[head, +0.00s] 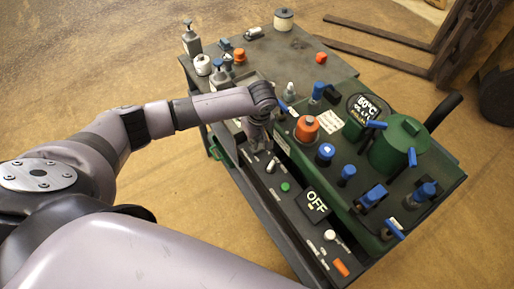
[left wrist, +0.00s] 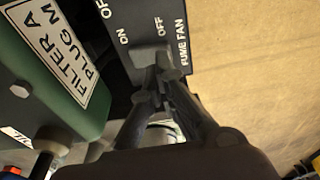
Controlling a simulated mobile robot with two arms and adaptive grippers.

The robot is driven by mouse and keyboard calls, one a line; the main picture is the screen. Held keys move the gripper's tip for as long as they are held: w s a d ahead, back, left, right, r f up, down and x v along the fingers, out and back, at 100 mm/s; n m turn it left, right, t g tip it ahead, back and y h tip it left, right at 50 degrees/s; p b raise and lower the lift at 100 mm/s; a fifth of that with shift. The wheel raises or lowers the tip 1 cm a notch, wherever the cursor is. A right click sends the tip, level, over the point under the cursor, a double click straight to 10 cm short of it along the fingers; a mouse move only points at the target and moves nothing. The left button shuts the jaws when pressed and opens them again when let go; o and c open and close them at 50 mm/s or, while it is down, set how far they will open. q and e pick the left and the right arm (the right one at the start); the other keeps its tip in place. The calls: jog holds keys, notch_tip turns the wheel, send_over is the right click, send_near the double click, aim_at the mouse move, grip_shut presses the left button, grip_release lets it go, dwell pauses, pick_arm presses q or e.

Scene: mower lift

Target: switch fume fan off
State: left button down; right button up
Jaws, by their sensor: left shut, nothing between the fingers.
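The fume fan switch (left wrist: 150,57) is a dark block on a black panel (left wrist: 140,15) in the left wrist view. The white words ON, OFF and FUME FAN are printed beside it. My left gripper (left wrist: 155,78) is shut and empty, with its fingertips right at the switch. I cannot tell whether they touch it or which way it is set. In the head view my left gripper (head: 261,146) points down at the far end of the black control strip (head: 297,212) and hides the switch. My right gripper is not in view.
A green machine (head: 335,165) with blue handles and an orange knob (head: 307,128) stands close beside the strip. Bottles and small parts stand on the dark bench top (head: 285,55) behind. Forklift forks (head: 385,62) lie at the upper right.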

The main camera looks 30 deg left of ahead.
pick_arm(q)
jog(key=shift+f+b, duration=0.35)
jog(key=shift+f, duration=0.85)
dwell(0.4)
notch_tip(320, 180, up, 7)
jog(key=p, duration=0.9)
jog(key=shift+r, duration=0.1)
dwell(0.4)
